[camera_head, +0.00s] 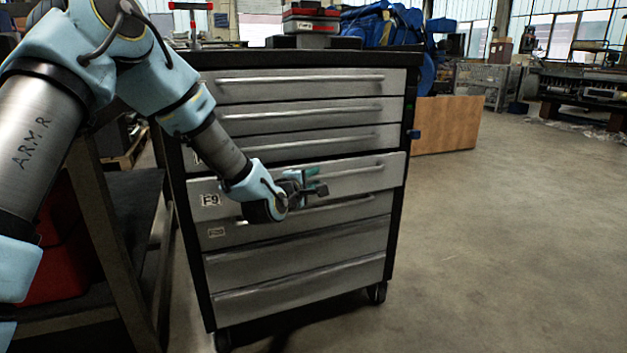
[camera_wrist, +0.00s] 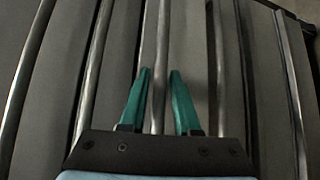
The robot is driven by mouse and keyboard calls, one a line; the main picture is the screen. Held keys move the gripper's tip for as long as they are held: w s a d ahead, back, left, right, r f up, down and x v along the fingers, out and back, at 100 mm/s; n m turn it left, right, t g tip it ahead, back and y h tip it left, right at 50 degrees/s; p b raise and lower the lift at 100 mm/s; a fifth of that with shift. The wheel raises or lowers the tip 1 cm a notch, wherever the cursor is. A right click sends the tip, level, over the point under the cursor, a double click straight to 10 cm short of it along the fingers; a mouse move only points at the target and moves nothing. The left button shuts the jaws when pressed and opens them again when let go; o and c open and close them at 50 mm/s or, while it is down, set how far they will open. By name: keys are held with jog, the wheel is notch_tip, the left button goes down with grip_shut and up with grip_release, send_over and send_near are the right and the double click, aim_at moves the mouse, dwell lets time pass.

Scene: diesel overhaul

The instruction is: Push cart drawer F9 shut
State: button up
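Drawer F9 (camera_head: 235,206) is a grey drawer in the middle of the tool cart (camera_head: 400,230), with an "F9" label at its left. Its front stands out a little from the drawers above and below. Its long bar handle (camera_head: 352,171) runs across the front. My gripper (camera_head: 318,188) is at this handle, left of its right end. In the wrist view, the green fingers (camera_wrist: 160,74) are apart, with the handle bar (camera_wrist: 163,40) passing between them. Small gaps show beside the bar. My wrist hides part of the drawer front in the head view.
Other closed drawers (camera_head: 310,89) lie above and below F9. A dark workbench frame (camera_head: 118,225) stands close at the left, with a red box (camera_head: 62,255) on its lower shelf. The floor (camera_head: 510,230) right of the cart is clear. A brown board (camera_head: 447,124) stands behind.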

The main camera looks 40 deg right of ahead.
grip_shut()
jog(key=shift+w, duration=0.1)
dwell(1.3)
